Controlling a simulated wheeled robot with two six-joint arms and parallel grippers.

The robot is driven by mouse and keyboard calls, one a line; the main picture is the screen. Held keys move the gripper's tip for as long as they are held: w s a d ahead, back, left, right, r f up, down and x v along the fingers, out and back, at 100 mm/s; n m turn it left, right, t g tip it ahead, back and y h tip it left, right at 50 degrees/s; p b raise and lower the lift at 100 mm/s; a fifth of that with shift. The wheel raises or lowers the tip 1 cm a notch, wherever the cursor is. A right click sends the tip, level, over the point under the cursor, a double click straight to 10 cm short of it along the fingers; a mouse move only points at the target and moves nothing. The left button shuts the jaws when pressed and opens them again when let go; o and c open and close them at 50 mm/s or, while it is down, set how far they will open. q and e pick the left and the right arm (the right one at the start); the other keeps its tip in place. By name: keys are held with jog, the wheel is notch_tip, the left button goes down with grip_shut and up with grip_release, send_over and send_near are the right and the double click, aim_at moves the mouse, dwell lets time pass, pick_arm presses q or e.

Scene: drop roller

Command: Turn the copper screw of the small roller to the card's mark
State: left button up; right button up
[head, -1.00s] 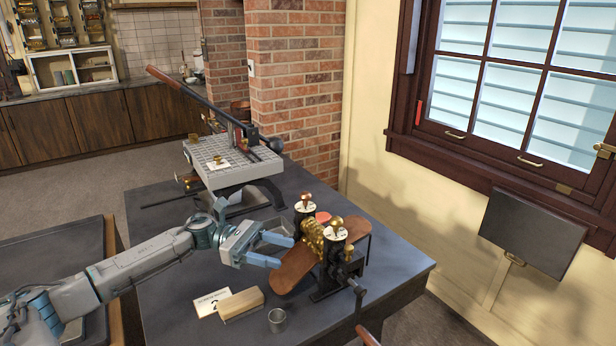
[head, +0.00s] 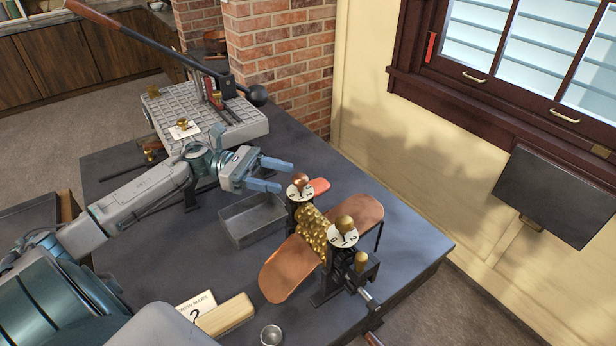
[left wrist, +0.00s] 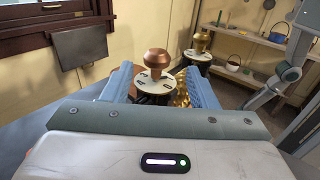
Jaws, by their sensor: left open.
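The small roller (head: 313,228) is a gold, bumpy cylinder in a black stand, with a dialled screw at each end. The copper screw (head: 300,180) is on the far end, above a pale dial (head: 299,194). A brass screw (head: 344,224) is on the near end. The card (head: 193,304) reads "2" below the word "MARK". My left gripper (head: 286,176) is open just left of the copper screw. In the left wrist view the copper screw (left wrist: 157,61) stands ahead between the spread fingers, apart from both. My right gripper is out of view.
A wooden block (head: 226,314) lies against the card, with a small metal cup (head: 271,335) nearby. A grey tray (head: 251,222) lies below my left gripper. Curved copper-brown plates (head: 288,268) flank the roller. A lever press (head: 205,120) stands behind.

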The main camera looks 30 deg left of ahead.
aim_at(304, 186)
pick_arm(q)
jog(key=p+x, duration=0.2)
jog(key=x, duration=0.4)
jog(key=shift+w+d, duration=0.2)
jog(key=shift+d, duration=0.1)
jog(key=shift+w+d+f+p, duration=0.1)
jog(key=shift+w+d+p, duration=0.1)
jog(key=shift+d+p, duration=0.2)
jog(key=shift+c, duration=0.4)
jog(key=c, duration=0.9)
